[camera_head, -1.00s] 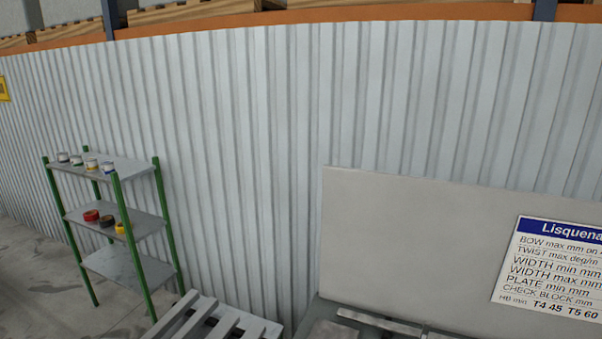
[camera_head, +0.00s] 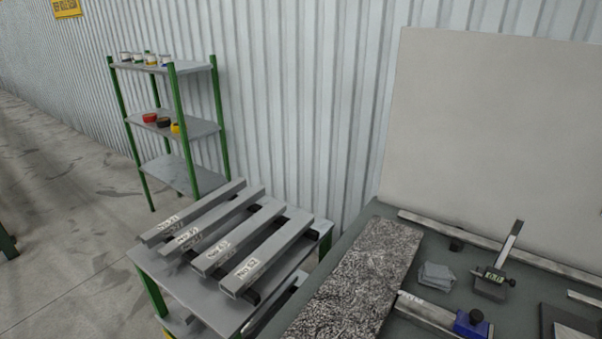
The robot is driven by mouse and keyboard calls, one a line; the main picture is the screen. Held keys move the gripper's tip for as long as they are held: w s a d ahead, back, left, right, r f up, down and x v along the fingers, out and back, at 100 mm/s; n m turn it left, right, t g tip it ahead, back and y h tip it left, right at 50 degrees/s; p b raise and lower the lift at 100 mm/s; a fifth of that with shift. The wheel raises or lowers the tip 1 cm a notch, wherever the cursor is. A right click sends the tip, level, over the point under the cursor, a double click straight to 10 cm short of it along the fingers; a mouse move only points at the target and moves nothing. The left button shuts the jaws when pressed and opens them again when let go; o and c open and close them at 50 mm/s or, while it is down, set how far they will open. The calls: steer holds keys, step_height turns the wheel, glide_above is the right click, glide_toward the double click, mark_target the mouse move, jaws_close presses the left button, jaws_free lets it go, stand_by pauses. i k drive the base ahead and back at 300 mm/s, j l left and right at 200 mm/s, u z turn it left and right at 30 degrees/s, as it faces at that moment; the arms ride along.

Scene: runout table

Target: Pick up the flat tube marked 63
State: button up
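Several flat grey metal tubes lie side by side on a low grey cart (camera_head: 183,290) with a green leg, each with a small white label at its near end. The labels on the two right tubes, the third from the left (camera_head: 240,237) and the rightmost (camera_head: 272,255), seem to start with a 6. Their last digit is too small to read surely, so I cannot tell which one is marked 63. The two left tubes (camera_head: 195,210) and (camera_head: 218,218) have other, blurred labels. The tubes rest on dark supports with gaps between them. My gripper is not in view.
A green shelf (camera_head: 185,130) is behind the cart. Concrete floor (camera_head: 70,190) is free at left.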

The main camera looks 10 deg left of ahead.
mark_target(208, 261)
steer(key=i+j, duration=0.1)
steer(key=j, duration=0.35)
steer(key=j+u, duration=0.1)
steer(key=j, duration=0.35)
steer(key=i+j, duration=0.15)
steer(key=j, duration=0.3)
steer(key=i+j, duration=0.1)
steer(key=j, duration=0.35)
steer(key=i+j+u, duration=0.1)
steer(key=j, duration=0.35)
steer(key=i+j, duration=0.1)
steer(key=j, duration=0.35)
steer(key=i+j, duration=0.2)
steer(key=i+j+u, duration=0.1)
steer(key=i, duration=0.35)
steer(key=j, duration=0.1)
